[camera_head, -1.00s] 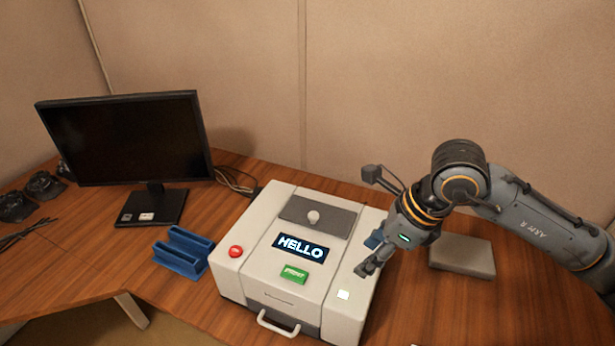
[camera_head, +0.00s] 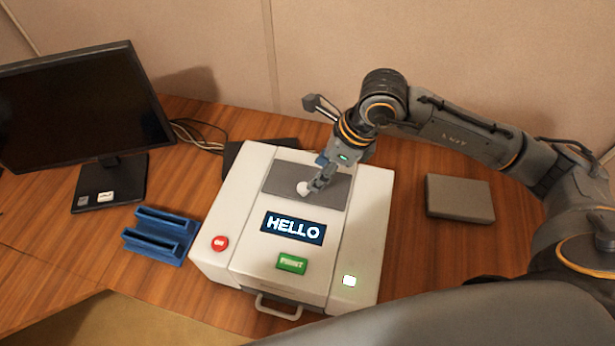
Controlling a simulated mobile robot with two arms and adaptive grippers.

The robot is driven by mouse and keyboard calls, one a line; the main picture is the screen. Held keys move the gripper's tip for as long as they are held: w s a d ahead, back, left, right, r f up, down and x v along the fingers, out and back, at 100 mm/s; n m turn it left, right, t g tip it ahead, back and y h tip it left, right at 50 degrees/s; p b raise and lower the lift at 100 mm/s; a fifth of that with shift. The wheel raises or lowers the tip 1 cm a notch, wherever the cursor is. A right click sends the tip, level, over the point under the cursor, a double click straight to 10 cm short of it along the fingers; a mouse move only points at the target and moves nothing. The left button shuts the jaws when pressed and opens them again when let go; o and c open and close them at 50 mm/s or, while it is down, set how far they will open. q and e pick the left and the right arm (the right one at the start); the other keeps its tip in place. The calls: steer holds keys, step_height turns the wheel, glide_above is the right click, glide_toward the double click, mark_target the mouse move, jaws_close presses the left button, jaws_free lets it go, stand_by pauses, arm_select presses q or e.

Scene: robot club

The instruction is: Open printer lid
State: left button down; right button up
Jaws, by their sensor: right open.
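The white printer (camera_head: 215,250) stands on the wooden desk, its screen (camera_head: 293,228) reading HELLO. Its lid looks closed, with a grey panel (camera_head: 335,196) on top. A small white knob (camera_head: 303,188) sits on this panel. My right gripper (camera_head: 311,188) is open, with its fingertips at the knob, partly covering it. I cannot tell whether the fingers touch the knob. My left gripper is out of view.
A red button (camera_head: 220,243), a green PRINT button (camera_head: 292,263) and a front handle (camera_head: 277,308) are on the printer. A blue holder (camera_head: 160,236) and a black monitor (camera_head: 85,110) stand to the left. A grey box (camera_head: 460,198) lies to the right.

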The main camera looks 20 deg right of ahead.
mark_target(305, 187)
steer(key=p+x, duration=0.1)
steer(key=x, duration=0.5)
steer(key=shift+w, duration=0.15)
steer(key=shift+f, duration=0.25)
steer(key=shift+w+a+f, duration=0.1)
steer(key=shift+a+f, duration=0.05)
steer(key=shift+f, duration=0.15)
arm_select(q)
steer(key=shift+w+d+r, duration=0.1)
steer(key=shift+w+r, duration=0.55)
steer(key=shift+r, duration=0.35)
arm_select(e)
jaws_close()
